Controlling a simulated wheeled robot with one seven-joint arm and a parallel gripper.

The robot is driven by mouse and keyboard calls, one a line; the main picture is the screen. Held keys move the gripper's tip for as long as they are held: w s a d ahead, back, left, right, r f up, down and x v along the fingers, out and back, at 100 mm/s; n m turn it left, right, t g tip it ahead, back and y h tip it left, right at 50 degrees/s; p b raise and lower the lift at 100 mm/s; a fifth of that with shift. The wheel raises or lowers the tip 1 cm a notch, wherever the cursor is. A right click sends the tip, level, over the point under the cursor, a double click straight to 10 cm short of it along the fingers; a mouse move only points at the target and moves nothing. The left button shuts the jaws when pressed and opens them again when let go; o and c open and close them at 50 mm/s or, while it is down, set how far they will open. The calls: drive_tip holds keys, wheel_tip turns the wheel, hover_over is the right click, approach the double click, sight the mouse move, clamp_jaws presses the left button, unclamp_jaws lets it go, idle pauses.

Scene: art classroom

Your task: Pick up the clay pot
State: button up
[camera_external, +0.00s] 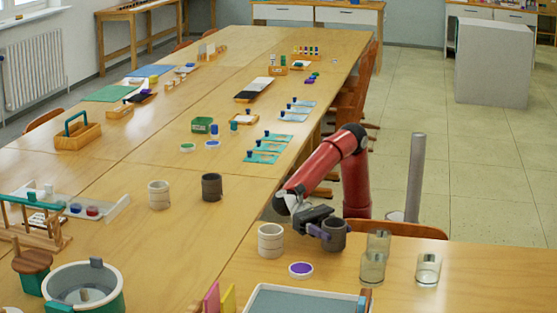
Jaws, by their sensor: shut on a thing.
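A dark grey clay pot (337,238) is near the front edge of the table, to the left of the glass jars. My gripper (321,231) reaches it from the left at the end of my red arm and is shut on it. The jaws hide part of the pot's left side. The pot looks upright; I cannot tell whether its base touches the table. A similar dark pot (211,188) stands farther back on the left table. Two pale ribbed pots stand apart, one left of my gripper (270,241) and one farther left (159,196).
Glass jars (428,270) stand close on the right. A purple-topped round lid (300,270) lies in front. A grey-lined tray (298,302) is at the bottom edge. A chair (400,229) backs onto the table. The tabletop (205,245) left of the near pale pot is clear.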

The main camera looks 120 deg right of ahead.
wheel_tip(320, 180, up, 26)
drive_tip(key=p, duration=0.6)
drive_tip(key=w+d+f+m+t+h+b, duration=0.15)
drive_tip(key=w+d+m+t, duration=0.35)
drive_tip(key=w+d, duration=0.65)
drive_tip(key=w+d+f+m+t+h+b, duration=0.1)
drive_tip(key=w+d+f+m+t, duration=0.2)
drive_tip(key=w+d+t, duration=0.75)
drive_tip(key=d+f+m+t+h+b, duration=0.25)
drive_tip(key=d+m+h, duration=0.55)
drive_tip(key=d, duration=2.8)
drive_tip(key=shift+n+h, duration=0.35)
drive_tip(key=shift+n, duration=0.25)
drive_tip(key=f+b, duration=0.2)
drive_tip(key=f, duration=0.5)
drive_tip(key=f+b, duration=0.1)
drive_tip(key=f, duration=0.5)
drive_tip(key=f+b, duration=0.2)
drive_tip(key=f, duration=0.5)
drive_tip(key=shift+s+f+b, duration=0.3)
drive_tip(key=shift+s+f, duration=0.05)
drive_tip(key=shift+s, duration=0.05)
